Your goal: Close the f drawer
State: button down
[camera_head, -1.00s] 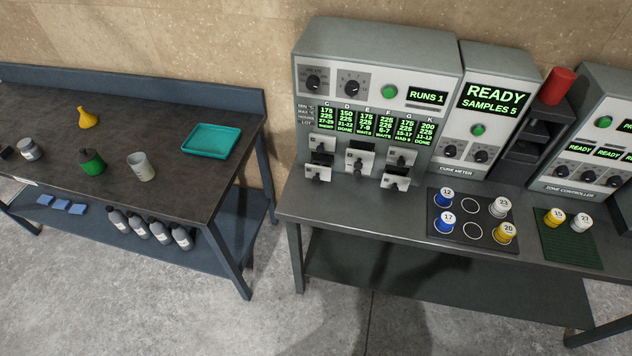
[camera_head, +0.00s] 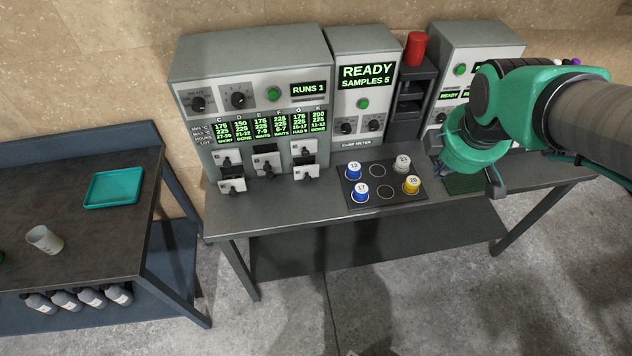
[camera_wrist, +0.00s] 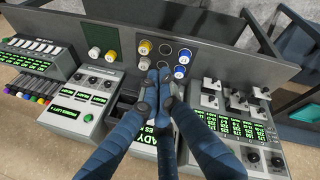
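The grey press cabinet (camera_head: 250,85) has a panel of small drawers with black handles below a green display. The display has columns C, D, E, F, G and K. A middle drawer (camera_head: 266,161) sticks out, with drawers on its left (camera_head: 231,185) and right (camera_head: 305,172). I cannot read which one is f. The drawers also show at the right of the wrist view (camera_wrist: 259,94). My gripper (camera_wrist: 157,74) has its blue fingers together, empty, above the bench and left of the drawers in that view. In the head view my arm is at the right, well away from the drawers.
A black pad (camera_head: 347,190) with blue, white and yellow pots lies on the bench right of the drawers. The cure meter (camera_head: 362,75), a rack with a red pot (camera_head: 415,48) and the tone controller stand along the back. The bench front before the drawers is clear.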

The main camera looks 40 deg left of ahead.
jog(key=s+a+f+n+p, duration=0.1)
jog(key=a+f+n, duration=0.3)
jog(key=a, duration=0.6)
jog(key=s+a+f+n+g+p, duration=0.1)
jog(key=s+a+f+n+p, duration=0.15)
jog(key=a+n, duration=0.5)
jog(key=s+a+f+n+p, duration=0.1)
jog(key=a+f+n, duration=0.25)
jog(key=a, duration=0.75)
jog(key=s+a+f+n+g+p, duration=0.1)
jog(key=s+a+f+n+p, duration=0.1)
jog(key=s+a+f+n, duration=0.9)
jog(key=s+a+f, duration=0.3)
jog(key=s+a, duration=0.3)
jog(key=a, duration=0.2)
jog(key=shift+f+p, duration=0.3)
jog(key=shift+f, duration=0.1)
jog(key=shift+f, duration=0.1)
